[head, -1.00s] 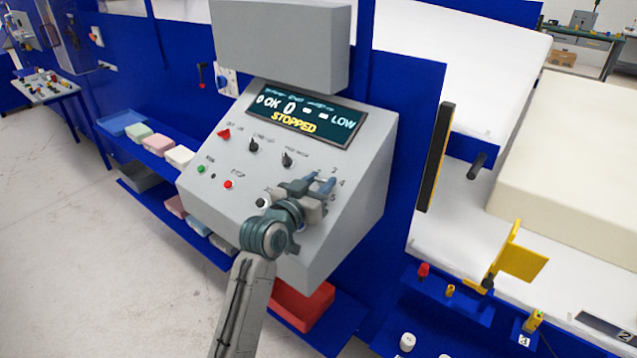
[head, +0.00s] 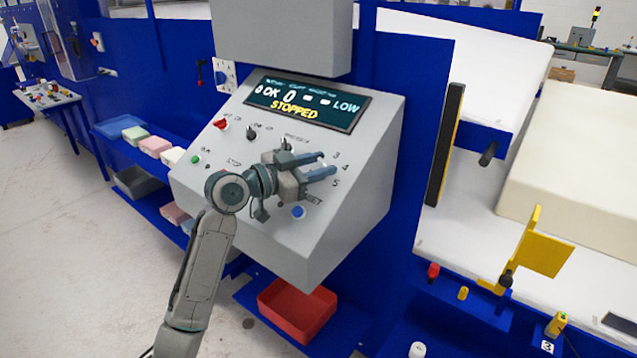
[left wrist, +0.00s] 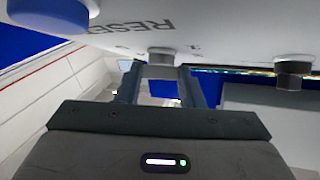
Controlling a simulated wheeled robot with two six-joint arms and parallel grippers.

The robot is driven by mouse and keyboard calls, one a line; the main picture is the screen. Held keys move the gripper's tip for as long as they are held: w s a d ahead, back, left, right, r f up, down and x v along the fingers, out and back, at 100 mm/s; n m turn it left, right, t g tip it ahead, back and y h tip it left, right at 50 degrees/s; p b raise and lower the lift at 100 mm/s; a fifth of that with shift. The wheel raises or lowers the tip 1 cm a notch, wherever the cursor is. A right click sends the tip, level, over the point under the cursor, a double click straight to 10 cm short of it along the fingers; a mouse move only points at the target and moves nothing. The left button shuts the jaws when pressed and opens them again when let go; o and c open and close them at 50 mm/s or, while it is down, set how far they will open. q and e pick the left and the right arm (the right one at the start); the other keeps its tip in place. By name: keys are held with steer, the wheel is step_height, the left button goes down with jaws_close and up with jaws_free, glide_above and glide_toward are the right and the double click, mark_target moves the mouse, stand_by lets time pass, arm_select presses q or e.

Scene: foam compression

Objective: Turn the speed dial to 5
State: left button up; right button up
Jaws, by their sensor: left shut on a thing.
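The sloped grey control panel (head: 345,205) fills the middle of the head view. My left gripper (head: 328,163) reaches over its right part, its two fingers by the printed numbers 3, 4 and 5. In the left wrist view my left gripper (left wrist: 163,82) has its fingers on either side of a small grey speed dial (left wrist: 162,56) and is shut on it. In the head view the gripper hides the dial, so its pointer setting cannot be read. The screen (head: 307,101) reads STOPPED and LOW. My right gripper is not in view.
A blue RESET button (head: 298,212) sits just below the gripper; it also shows in the left wrist view (left wrist: 45,15). Other knobs, including a red one (head: 221,124), line the panel. A red bin (head: 297,311) is below.

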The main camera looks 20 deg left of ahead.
arm_select(q)
steer(key=shift+f+m+g+h+b, duration=0.2)
steer(key=shift+m+g+h+b, duration=0.2)
steer(key=shift+m+b, duration=0.2)
steer(key=shift+w+a+r+m+h, duration=0.1)
steer(key=shift+m+h, duration=0.2)
steer(key=shift+g+b, duration=0.3)
steer(key=shift+g, duration=0.1)
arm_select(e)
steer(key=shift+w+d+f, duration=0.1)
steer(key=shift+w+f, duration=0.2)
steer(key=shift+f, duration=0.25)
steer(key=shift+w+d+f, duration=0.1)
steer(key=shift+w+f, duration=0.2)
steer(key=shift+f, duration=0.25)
arm_select(q)
steer(key=shift+r, duration=0.1)
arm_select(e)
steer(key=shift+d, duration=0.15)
arm_select(q)
steer(key=o, duration=0.9)
steer(key=shift+o, duration=0.4)
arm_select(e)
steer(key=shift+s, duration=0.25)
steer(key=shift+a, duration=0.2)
